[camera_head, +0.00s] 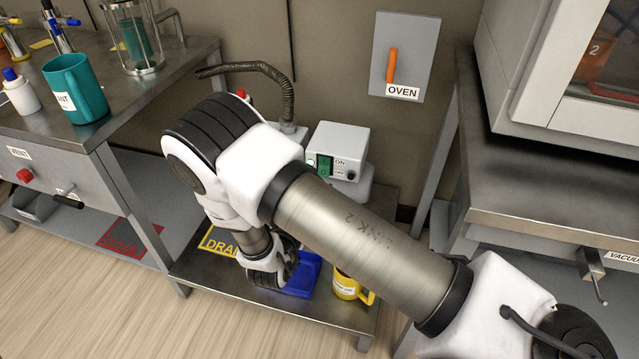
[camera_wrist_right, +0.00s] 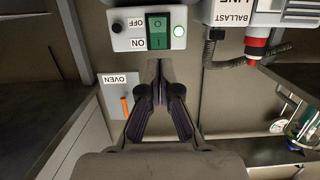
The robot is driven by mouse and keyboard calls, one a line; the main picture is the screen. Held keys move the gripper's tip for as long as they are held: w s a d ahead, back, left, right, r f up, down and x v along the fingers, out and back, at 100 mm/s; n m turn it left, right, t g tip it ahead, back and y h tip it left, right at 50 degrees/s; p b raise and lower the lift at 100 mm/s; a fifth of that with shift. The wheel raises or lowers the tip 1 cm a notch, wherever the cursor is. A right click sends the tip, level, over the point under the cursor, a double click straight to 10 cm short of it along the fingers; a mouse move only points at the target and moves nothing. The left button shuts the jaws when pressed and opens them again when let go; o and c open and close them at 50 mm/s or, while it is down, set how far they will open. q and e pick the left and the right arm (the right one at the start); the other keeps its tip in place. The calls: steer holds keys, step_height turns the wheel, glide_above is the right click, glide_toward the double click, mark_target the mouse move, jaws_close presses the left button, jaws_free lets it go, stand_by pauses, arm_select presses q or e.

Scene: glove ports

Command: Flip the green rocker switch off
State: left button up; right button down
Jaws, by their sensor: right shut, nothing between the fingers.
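The green rocker switch (camera_head: 325,166) is on the front of a small white box (camera_head: 340,139), between a round lamp (camera_head: 311,164) and a black knob (camera_head: 352,172). In the upside-down right wrist view, the rocker (camera_wrist_right: 158,28) has a lighter and a darker green half beside ON and OFF labels. The lamp (camera_wrist_right: 179,31) looks lit there. My right gripper (camera_wrist_right: 159,70) is shut and empty, its fingertips pointing toward the box and apart from the rocker in the picture. In the head view my right arm hides part of the box's surroundings. My left gripper is out of view.
An orange OVEN lever (camera_head: 391,66) is on a wall plate to the right. A blue tray (camera_head: 303,275) and a yellow mug (camera_head: 349,287) stand on the low shelf (camera_head: 215,282). A flexible hose (camera_head: 285,88) rises behind my arm. A teal mug (camera_head: 76,88) stands on the left bench.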

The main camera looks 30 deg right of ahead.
arm_select(q)
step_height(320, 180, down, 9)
steer(key=b, duration=0.7)
arm_select(e)
steer(key=x, duration=1.3)
arm_select(q)
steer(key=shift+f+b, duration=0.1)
steer(key=shift+b, duration=0.2)
arm_select(e)
steer(key=shift+f, duration=0.1)
arm_select(q)
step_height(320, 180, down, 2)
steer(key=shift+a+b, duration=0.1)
steer(key=shift+b, duration=0.85)
arm_select(e)
steer(key=shift+w+d+f+t+h, duration=0.1)
steer(key=shift+w+d+t+h, duration=0.1)
steer(key=shift+t+h, duration=0.25)
steer(key=shift+w+d+f+t+h, duration=0.15)
steer(key=shift+d+t+h, duration=0.1)
steer(key=shift+h, duration=0.4)
steer(key=shift+a, duration=0.1)
